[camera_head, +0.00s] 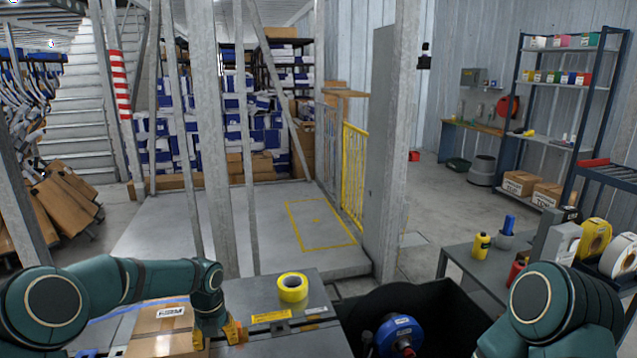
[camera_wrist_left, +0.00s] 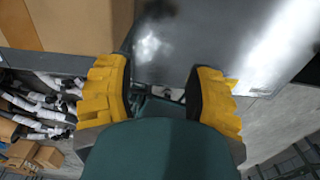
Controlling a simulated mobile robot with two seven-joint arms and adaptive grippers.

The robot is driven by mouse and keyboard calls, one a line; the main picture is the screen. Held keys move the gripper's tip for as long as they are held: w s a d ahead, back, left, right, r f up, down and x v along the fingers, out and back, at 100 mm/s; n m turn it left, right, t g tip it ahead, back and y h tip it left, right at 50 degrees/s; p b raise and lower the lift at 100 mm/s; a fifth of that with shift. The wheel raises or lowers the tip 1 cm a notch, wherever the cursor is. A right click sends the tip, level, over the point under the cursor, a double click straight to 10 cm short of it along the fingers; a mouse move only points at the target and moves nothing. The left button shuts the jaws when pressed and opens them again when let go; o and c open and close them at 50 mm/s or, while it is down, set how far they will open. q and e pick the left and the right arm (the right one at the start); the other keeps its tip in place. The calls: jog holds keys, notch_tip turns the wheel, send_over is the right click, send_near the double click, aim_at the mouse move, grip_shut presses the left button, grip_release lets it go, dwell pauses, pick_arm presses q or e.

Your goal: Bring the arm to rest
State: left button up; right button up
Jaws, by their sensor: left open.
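My left arm comes in from the left in the head view, with its forearm hanging down at the front. The cardboard box (camera_wrist_left: 75,25) shows at upper left there, and a shiny grey metal surface lies beyond the fingers. My right arm (camera_head: 550,310) shows at lower right; its gripper is out of view.
A black bin (camera_head: 445,310) with a blue reel (camera_head: 399,335) stands to the right. A grey table (camera_head: 480,262) holds bottles and tape rolls. Steel posts rise behind; open floor lies beyond.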

pick_arm(q)
jog(key=s+d+f+n, duration=0.1)
jog(key=d+f+n, duration=0.1)
jog(key=s+d+f+n+h, duration=0.1)
jog(key=s+d+f+n, duration=0.1)
jog(key=d, duration=0.1)
jog(key=s+d+f+n+h, duration=0.1)
jog(key=d+f+n, duration=0.1)
jog(key=d, duration=0.1)
jog(key=shift+s+f+n, duration=0.25)
jog(key=shift+s+n, duration=0.05)
jog(key=shift+n, duration=0.1)
jog(key=s+d+f+n, duration=0.2)
jog(key=s+n, duration=0.5)
jog(key=n, duration=0.2)
jog(key=s+d+f+n+t+h, duration=0.1)
jog(key=s+d+f+n, duration=0.1)
jog(key=s+n, duration=0.6)
jog(key=s+d+f+n, duration=0.2)
jog(key=s+f+n, duration=0.2)
jog(key=s+n, duration=0.3)
jog(key=n, duration=0.4)
jog(key=shift+s+d+t+h, duration=0.2)
jog(key=shift+d+t+h, duration=0.1)
jog(key=shift+t+h, duration=0.1)
